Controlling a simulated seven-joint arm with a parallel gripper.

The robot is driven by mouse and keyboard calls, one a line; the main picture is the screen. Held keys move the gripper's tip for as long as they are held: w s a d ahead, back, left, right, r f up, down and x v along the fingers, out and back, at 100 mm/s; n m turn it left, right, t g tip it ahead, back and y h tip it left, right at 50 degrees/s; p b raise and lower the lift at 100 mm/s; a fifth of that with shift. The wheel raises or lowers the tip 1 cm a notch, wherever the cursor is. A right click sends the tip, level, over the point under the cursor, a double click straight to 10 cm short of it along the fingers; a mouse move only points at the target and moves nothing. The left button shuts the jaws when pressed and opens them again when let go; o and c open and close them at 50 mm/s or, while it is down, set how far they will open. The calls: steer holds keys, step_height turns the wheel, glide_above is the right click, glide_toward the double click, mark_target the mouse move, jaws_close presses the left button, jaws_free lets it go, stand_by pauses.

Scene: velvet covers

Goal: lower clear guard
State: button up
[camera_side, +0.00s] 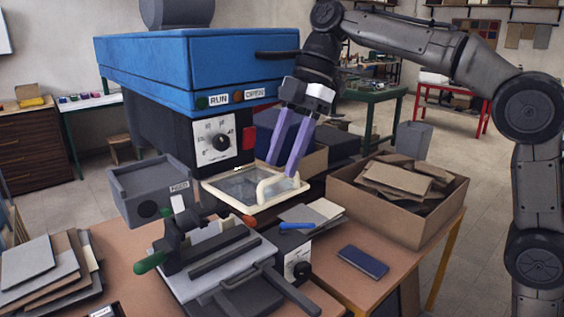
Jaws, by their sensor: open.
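The clear guard (238,187) is a see-through panel in a cream frame, at the front of the blue machine (190,75). It looks close to level, though its exact tilt is hard to judge. A cream loop handle (272,187) stands on its right front part. My gripper (280,170) points down with two purple fingers at the guard's right side, close to the handle. The fingers are apart. I cannot tell whether they touch the handle, and no hold on it shows.
A grey clamp fixture with a green-handled lever (152,262) stands in front of the guard. A grey bin (150,190) is to its left. A cardboard box of scraps (345,190) and a blue booklet (362,262) lie to the right. Board stacks (45,275) fill the left front.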

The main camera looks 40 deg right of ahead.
steer(key=shift+x, duration=0.8)
steer(key=shift+c, duration=0.2)
jaws_close()
stand_by(0.8)
